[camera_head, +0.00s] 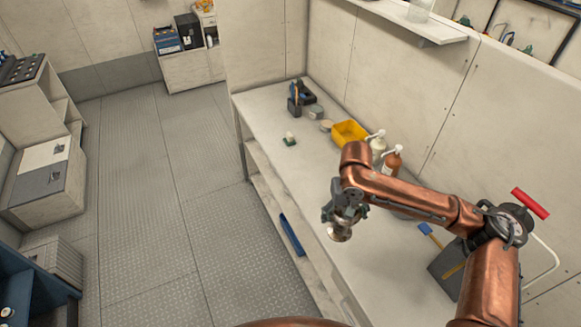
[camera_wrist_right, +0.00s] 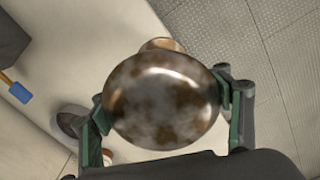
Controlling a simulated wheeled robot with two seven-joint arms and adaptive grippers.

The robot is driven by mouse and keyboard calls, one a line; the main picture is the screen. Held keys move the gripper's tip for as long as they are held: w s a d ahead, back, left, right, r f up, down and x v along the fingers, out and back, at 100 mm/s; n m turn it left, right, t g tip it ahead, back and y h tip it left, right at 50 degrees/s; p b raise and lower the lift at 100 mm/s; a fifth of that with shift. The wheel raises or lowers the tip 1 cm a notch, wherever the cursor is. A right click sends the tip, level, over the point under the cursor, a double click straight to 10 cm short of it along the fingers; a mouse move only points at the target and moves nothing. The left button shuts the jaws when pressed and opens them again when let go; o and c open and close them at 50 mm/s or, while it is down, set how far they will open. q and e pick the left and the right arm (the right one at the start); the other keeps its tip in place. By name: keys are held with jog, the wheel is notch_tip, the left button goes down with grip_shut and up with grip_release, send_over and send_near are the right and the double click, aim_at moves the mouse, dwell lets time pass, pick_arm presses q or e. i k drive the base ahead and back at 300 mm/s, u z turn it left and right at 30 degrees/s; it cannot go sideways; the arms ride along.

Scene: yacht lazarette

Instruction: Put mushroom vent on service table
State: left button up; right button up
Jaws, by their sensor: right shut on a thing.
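The mushroom vent, a worn metal piece with a round domed cap, shows large in the right wrist view (camera_wrist_right: 160,100). It also shows small in the head view (camera_head: 339,233), below my right gripper (camera_head: 345,212). My right gripper is shut on the vent's cap, with one finger on each side. A narrower end of the vent shows past the cap. The service table (camera_head: 330,190) is the long pale bench along the wall. The vent hangs over the table; its height above the top is hard to tell. My left gripper is not in view.
At the table's far end are a yellow bin (camera_head: 349,133), pump bottles (camera_head: 392,162), tins (camera_head: 316,111) and a dark tool holder (camera_head: 299,98). A dark box (camera_head: 450,268) with a blue brush (camera_head: 426,229) stands at right. The table's middle is mostly clear.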

aim_at(317, 172)
jog(key=u, duration=0.1)
jog(key=i, duration=1.35)
jog(key=z, duration=0.05)
